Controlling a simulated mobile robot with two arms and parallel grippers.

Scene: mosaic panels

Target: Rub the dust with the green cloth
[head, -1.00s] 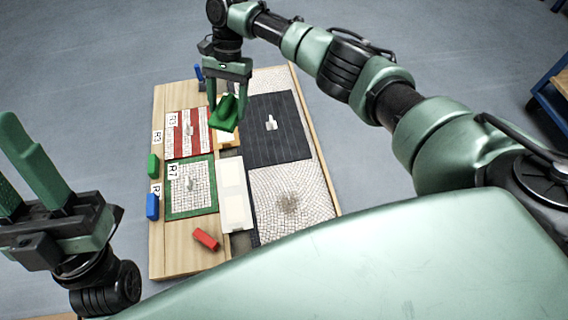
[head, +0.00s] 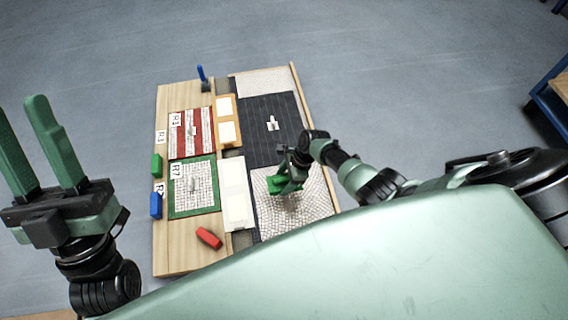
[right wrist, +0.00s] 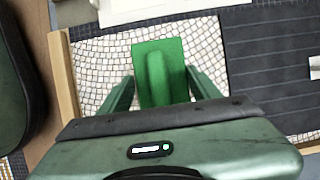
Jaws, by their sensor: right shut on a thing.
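My right gripper (head: 287,178) is shut on the green cloth (head: 279,189), over the upper part of the pale mosaic panel (head: 318,200) at the near right of the board. In the right wrist view the cloth (right wrist: 172,55) shows as a flat green pad with a raised grip between the fingers, over white tiles. I cannot tell whether it touches them. A greyish dust patch (head: 292,204) shows just below the cloth in the head view, partly hidden by the gripper. My left gripper (head: 22,115) is open and empty, left of the board.
The wooden board (head: 180,255) also bears a green-framed panel (head: 208,211), a red striped panel (head: 202,152), a dark panel (head: 283,148) and a white tray (head: 237,200). A red block (head: 208,238) lies near the front. A blue upright piece (head: 202,73) stands at the back.

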